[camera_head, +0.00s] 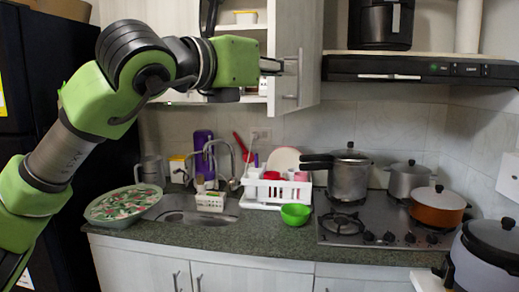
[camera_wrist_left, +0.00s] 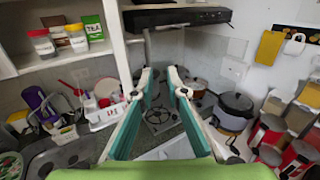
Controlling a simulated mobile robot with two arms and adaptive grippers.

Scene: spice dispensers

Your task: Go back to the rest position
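My left arm comes in from the left in the head view, raised over the counter. Its green gripper (camera_head: 281,65) is up by the open cabinet door (camera_head: 309,55), overlapping it in the picture; contact cannot be told. In the left wrist view the two fingers of the left gripper (camera_wrist_left: 159,75) stand apart with nothing between them. The door edge (camera_wrist_left: 121,45) shows just left of the fingers there. My right gripper is in neither view.
Spice jars (camera_wrist_left: 76,37) stand on the open shelf. Below are a stove (camera_head: 370,222) with pots, a white dish rack (camera_head: 276,190), a green bowl (camera_head: 295,214) and a sink (camera_head: 195,215). A range hood (camera_head: 420,69) is at right.

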